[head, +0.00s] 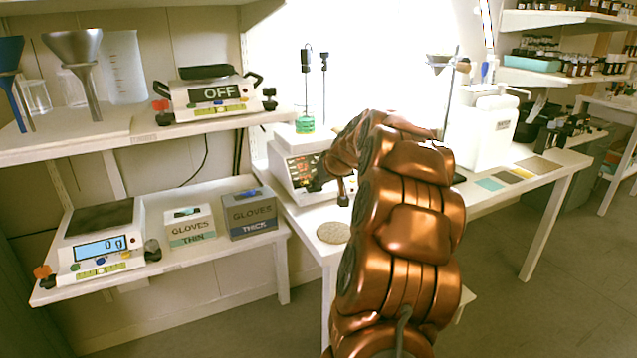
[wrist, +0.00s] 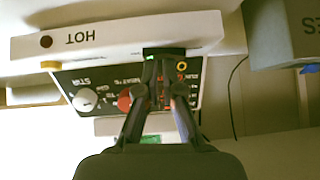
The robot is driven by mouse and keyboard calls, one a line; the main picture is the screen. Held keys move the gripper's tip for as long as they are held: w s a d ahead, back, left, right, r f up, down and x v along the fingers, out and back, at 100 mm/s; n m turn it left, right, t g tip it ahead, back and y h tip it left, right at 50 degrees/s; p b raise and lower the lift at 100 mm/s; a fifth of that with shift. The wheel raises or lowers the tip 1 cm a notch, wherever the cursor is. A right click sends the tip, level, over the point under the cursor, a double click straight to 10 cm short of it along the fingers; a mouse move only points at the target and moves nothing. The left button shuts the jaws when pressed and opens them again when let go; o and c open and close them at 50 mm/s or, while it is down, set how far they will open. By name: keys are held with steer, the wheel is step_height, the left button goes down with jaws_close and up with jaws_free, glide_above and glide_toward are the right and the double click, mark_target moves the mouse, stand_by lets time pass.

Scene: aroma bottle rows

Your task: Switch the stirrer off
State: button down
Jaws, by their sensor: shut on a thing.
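The stirrer (head: 284,168) is a white hotplate unit on the bench, with a dark sloped front panel showing lit red marks. A glass with green liquid (head: 305,124) stands on its top. In the wrist view the stirrer (wrist: 120,37) appears upside down with "HOT" on its edge. Its panel carries a white knob (wrist: 85,100) under "STIR" lettering and a red knob (wrist: 125,101). My gripper (wrist: 164,66) is at the panel, shut on a small control mostly hidden by the fingers; a green glint shows there.
A scale reading "OFF" (head: 212,98) sits on the upper left shelf; another scale (head: 100,246) and glove boxes (head: 248,212) sit below. A round cork-like disc (head: 333,233) lies in front of the stirrer. A white canister (head: 483,132) stands to the right.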

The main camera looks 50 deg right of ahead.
steer(key=r, duration=0.1)
steer(key=r+p, duration=0.1)
steer(key=r, duration=0.1)
steer(key=r+p, duration=0.1)
steer(key=shift+s+d+r, duration=0.1)
steer(key=shift+d+r, duration=0.15)
steer(key=v, duration=0.9)
steer(key=shift+s, duration=0.4)
steer(key=shift+w+r+p, duration=0.15)
steer(key=shift+r+p, duration=0.15)
steer(key=shift+p, duration=0.75)
steer(key=shift+w+a+p, duration=0.1)
steer(key=shift+w+p, duration=0.05)
steer(key=shift+p, duration=1.1)
steer(key=p, duration=0.3)
steer(key=shift+w+a+f+y+p, duration=0.2)
steer(key=shift+w+y+p, duration=0.1)
steer(key=shift+p, duration=0.1)
